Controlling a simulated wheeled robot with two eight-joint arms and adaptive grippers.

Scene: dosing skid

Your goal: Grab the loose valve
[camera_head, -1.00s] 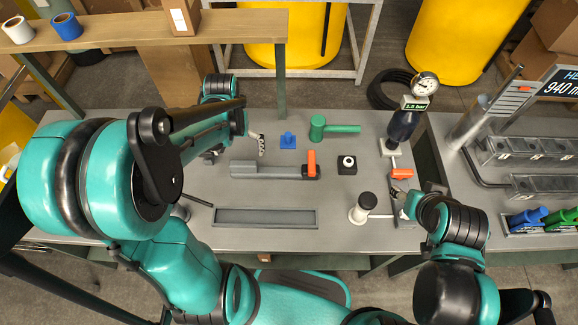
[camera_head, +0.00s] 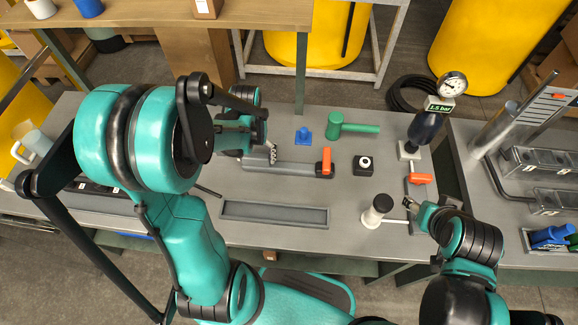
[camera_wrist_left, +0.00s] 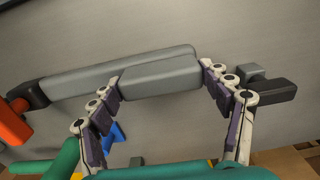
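The loose valve, a long grey body (camera_head: 290,167) with an upright orange lever (camera_head: 326,161) at its right end, lies on the grey bench. My left gripper (camera_head: 268,152) is over the left part of the body in the head view. In the left wrist view the left gripper (camera_wrist_left: 165,95) is open, with its fingers spread either side of a raised grey block (camera_wrist_left: 160,75) on the valve. Contact is not clear. The orange lever (camera_wrist_left: 12,124) shows at that view's left edge. My right gripper (camera_head: 410,204) is beside a white-and-black fitting; its fingers are too small to judge.
A blue part (camera_head: 304,136), a green-handled mallet (camera_head: 352,128) and a black block with a white knob (camera_head: 363,165) lie near the valve. A shallow grey tray (camera_head: 275,213) lies in front. A gauge assembly (camera_head: 427,125) stands right. A shelf (camera_head: 190,25) overhangs behind.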

